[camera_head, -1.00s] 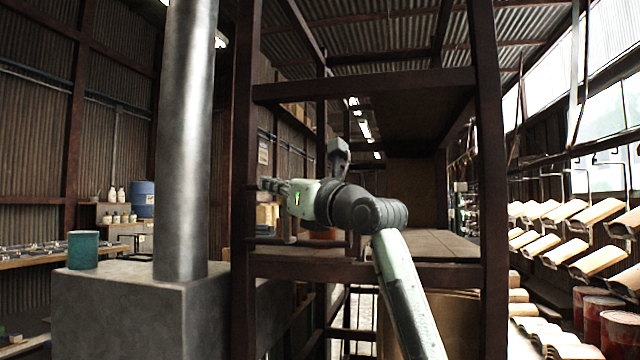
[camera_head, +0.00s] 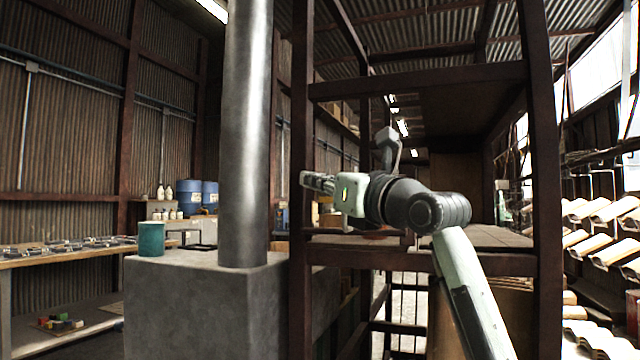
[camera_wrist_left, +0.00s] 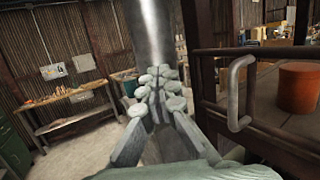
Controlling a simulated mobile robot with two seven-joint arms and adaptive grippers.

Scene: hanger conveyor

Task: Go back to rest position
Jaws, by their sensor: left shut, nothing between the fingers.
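My left gripper (camera_head: 306,181) is at the middle of the head view, its arm rising from the lower right. My right gripper is in neither view.
A concrete block (camera_head: 190,300) with a thick metal pipe (camera_head: 247,130) and a teal cup (camera_head: 151,238) stands left of the rack. A workbench (camera_head: 60,256) is at far left. The left wrist view shows a metal handle (camera_wrist_left: 236,92) and an orange drum (camera_wrist_left: 300,86) at right.

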